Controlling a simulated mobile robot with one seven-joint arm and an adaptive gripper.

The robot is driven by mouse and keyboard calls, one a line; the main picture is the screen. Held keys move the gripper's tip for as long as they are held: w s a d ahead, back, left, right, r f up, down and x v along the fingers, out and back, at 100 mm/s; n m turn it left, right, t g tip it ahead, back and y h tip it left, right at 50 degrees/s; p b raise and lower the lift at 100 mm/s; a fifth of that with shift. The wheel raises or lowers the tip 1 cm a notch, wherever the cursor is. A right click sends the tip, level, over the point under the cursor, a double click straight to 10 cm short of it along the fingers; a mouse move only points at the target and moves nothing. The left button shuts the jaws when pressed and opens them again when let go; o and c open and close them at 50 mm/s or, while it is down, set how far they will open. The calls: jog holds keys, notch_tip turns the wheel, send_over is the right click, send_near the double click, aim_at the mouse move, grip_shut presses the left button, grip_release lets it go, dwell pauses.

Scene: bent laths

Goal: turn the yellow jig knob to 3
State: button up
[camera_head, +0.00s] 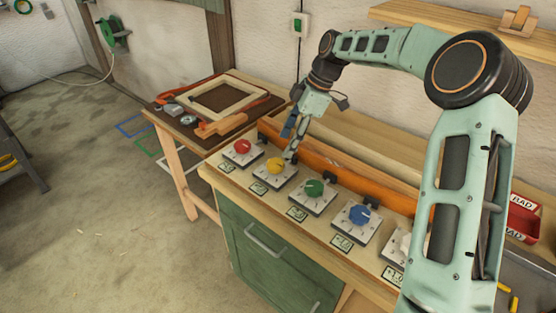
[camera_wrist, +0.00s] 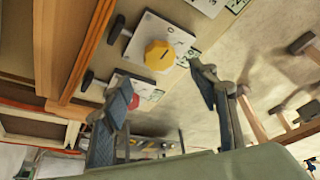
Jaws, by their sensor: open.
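The yellow jig knob (camera_head: 275,165) sits on a pale square plate in a row of knobs on the bench. In the wrist view the yellow knob (camera_wrist: 159,55) shows a short dark mark on its face; the digits around it are too small to read surely. My gripper (camera_head: 291,152) is just behind and to the right of the yellow knob in the head view. In the wrist view my gripper (camera_wrist: 160,78) is open and empty, with the knob beyond the fingertips and between them across the picture. I see no contact with the knob.
A red knob (camera_head: 242,147) is to the left, and green (camera_head: 314,187) and blue (camera_head: 359,214) knobs to the right. An orange bent lath (camera_head: 345,172) runs behind the row. A side table with a wooden frame (camera_head: 222,97) stands at the left.

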aim_at(276, 163)
jog(key=x, duration=0.8)
jog(key=shift+c, duration=0.2)
jog(key=c, duration=1.1)
